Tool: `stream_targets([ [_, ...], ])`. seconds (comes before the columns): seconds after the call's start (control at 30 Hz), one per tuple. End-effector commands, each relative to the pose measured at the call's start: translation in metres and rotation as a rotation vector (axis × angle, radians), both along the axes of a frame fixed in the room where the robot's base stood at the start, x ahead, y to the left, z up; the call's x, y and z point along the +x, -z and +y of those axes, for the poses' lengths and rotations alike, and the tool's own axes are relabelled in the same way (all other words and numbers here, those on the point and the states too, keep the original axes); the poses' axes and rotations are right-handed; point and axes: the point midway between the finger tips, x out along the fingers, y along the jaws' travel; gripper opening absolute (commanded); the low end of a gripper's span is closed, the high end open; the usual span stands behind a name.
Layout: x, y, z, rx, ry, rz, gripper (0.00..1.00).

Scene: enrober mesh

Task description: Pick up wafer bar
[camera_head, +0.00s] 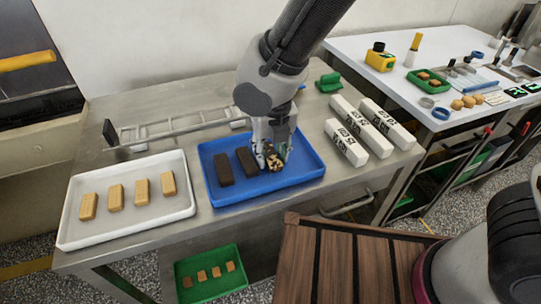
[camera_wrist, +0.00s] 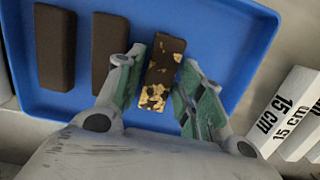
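My gripper (camera_head: 273,153) is lowered over the right part of the blue tray (camera_head: 222,194). In the wrist view my gripper (camera_wrist: 157,86) is open. Its two green-padded fingers stand on either side of a dark bar with golden nut-like pieces (camera_wrist: 159,78), with gaps showing to both fingers. Two plain dark brown bars (camera_head: 224,169) (camera_head: 247,161) lie to its left in the same tray. Several light tan wafer-like bars lie in a white tray (camera_head: 126,223) on the left. Which of these the task calls the wafer bar I cannot tell for sure.
A rail frame (camera_head: 173,127) lies behind the trays, and a green block (camera_head: 329,82) stands at the back. A green tray (camera_head: 212,287) with small tan pieces is below the front edge. A white table is at right.

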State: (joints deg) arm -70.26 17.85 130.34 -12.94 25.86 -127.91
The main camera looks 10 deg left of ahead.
Motion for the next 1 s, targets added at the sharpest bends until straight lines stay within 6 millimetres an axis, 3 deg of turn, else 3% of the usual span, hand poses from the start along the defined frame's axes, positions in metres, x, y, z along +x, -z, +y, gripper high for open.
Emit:
stream_targets([
  [0.2, 0.000, 0.002, 0.000, 0.000, 0.000, 0.000, 0.38],
  [0.33, 0.000, 0.002, 0.000, 0.000, 0.000, 0.000, 0.14],
  [0.7, 0.000, 0.000, 0.000, 0.000, 0.000, 0.000, 0.13],
  [0.87, 0.000, -0.022, 0.001, 0.006, 0.001, -0.001, 0.13],
  [1.0, 0.000, -0.053, 0.001, 0.006, 0.001, -0.002, 0.13],
])
